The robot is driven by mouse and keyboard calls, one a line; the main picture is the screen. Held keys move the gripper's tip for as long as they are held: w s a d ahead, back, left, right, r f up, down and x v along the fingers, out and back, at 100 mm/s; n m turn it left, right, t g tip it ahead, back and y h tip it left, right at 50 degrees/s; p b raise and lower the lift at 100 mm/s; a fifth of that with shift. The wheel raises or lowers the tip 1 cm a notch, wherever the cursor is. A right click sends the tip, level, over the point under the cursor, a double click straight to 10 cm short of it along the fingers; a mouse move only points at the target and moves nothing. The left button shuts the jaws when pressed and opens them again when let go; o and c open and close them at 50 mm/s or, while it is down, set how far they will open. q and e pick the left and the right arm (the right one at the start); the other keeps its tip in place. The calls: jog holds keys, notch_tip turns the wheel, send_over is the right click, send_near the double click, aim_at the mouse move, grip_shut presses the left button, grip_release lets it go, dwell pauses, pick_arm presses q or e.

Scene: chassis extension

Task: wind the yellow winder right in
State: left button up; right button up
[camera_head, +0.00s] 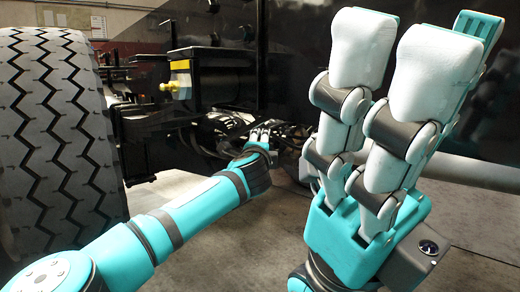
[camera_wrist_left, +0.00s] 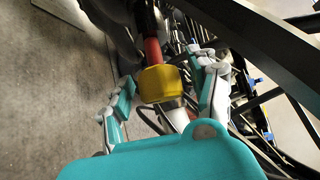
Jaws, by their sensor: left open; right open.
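In the head view a yellow part (camera_head: 180,78) sits on the black chassis frame, up and to the left of my left gripper (camera_head: 262,134). In the left wrist view a yellow block (camera_wrist_left: 160,84) on a red shaft shows between the open fingers of my left gripper (camera_wrist_left: 166,92). I cannot tell whether these are the same winder, nor whether the fingers touch the block. My right gripper (camera_head: 420,50) is open and empty, close to the head camera, with its fingers pointing up.
A large tyre (camera_head: 55,135) stands at the left. The black chassis frame (camera_head: 225,75) crosses the back, with hoses and cables below it. A grey pipe (camera_head: 480,172) runs behind my right gripper. The concrete floor (camera_head: 240,250) is clear in front.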

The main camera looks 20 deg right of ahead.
pick_arm(q)
jog(key=c, duration=1.2)
jog(key=shift+m+g+y, duration=0.4)
jog(key=o, duration=1.2)
jog(key=v, duration=1.2)
jog(key=shift+a, duration=0.15)
